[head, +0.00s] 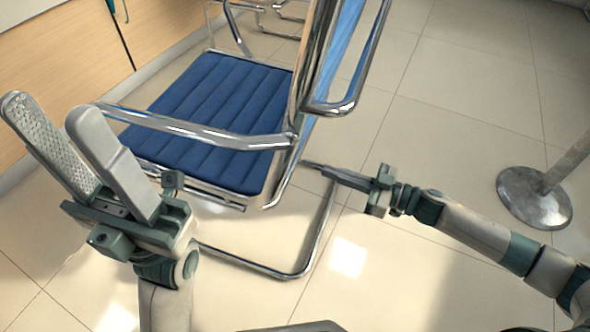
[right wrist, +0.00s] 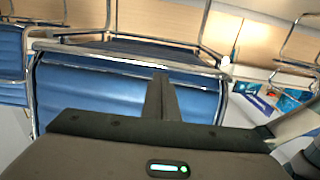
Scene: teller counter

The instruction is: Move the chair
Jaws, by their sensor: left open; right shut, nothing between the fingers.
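The chair (head: 208,108) has a ribbed blue seat, chrome armrests and a bent chrome tube base on the tiled floor. Its back rises at the upper middle of the head view. My left gripper (head: 48,112) is open and empty, in front of the near armrest's left end in the picture. My right gripper (head: 318,169) is shut on nothing, beside the chair's back edge below the backrest. In the right wrist view the shut fingers (right wrist: 160,85) point at a blue ribbed panel of the chair (right wrist: 85,88) in a chrome frame. I cannot tell whether they touch it.
A metal post with a round base (head: 534,196) stands at the right. A wood-faced counter (head: 65,75) runs along the left. More chrome-framed chairs show behind, one at the left of the right wrist view (right wrist: 12,65). The tiled floor at the upper right is clear.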

